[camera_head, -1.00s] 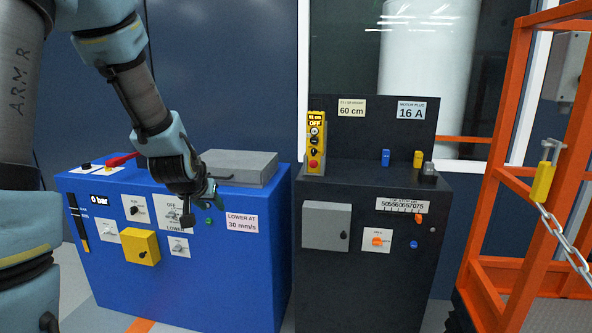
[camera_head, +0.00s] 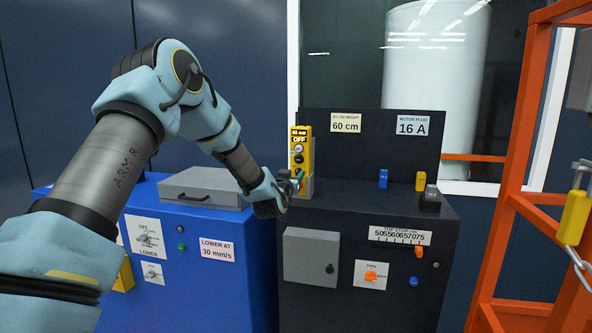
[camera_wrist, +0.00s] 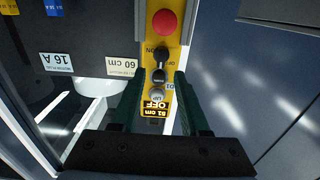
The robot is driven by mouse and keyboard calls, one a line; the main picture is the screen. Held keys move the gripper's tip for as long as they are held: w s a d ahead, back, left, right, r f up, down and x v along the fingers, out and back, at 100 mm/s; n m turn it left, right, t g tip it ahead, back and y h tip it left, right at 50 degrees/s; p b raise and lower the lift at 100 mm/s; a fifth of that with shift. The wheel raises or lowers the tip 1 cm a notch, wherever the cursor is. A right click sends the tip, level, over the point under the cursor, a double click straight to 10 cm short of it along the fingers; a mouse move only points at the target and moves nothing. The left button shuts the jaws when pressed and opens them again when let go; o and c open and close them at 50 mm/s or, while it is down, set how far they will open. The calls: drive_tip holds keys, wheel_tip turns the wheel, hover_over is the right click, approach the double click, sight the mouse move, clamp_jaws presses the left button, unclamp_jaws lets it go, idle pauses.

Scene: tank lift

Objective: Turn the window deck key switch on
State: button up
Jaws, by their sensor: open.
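A yellow control box (camera_head: 301,150) stands upright on the black console in front of the window. Its small display reads OFF. In the wrist view the yellow box (camera_wrist: 172,45) appears upside down, with a red button (camera_wrist: 164,22), a black knob (camera_wrist: 162,53) beside ON and OFF lettering, a dark switch (camera_wrist: 158,76), and a silver round part (camera_wrist: 157,94) near the display. I cannot tell for sure which one is the key switch. My gripper (camera_wrist: 160,74) is open, its dark green fingers on either side of the box's middle controls. In the head view my gripper (camera_head: 293,184) hides the box's lower front.
The black console (camera_head: 350,210) carries a grey box (camera_head: 311,257) and small switches on its front. A blue cabinet (camera_head: 215,275) with a grey case (camera_head: 205,188) on top stands left. An orange frame (camera_head: 515,180) with a chain rises right.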

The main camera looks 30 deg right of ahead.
sight(297, 170)
drive_tip(key=shift+p+x, duration=0.3)
drive_tip(key=shift+x, duration=1.55)
drive_tip(key=shift+c, duration=0.2)
clamp_jaws()
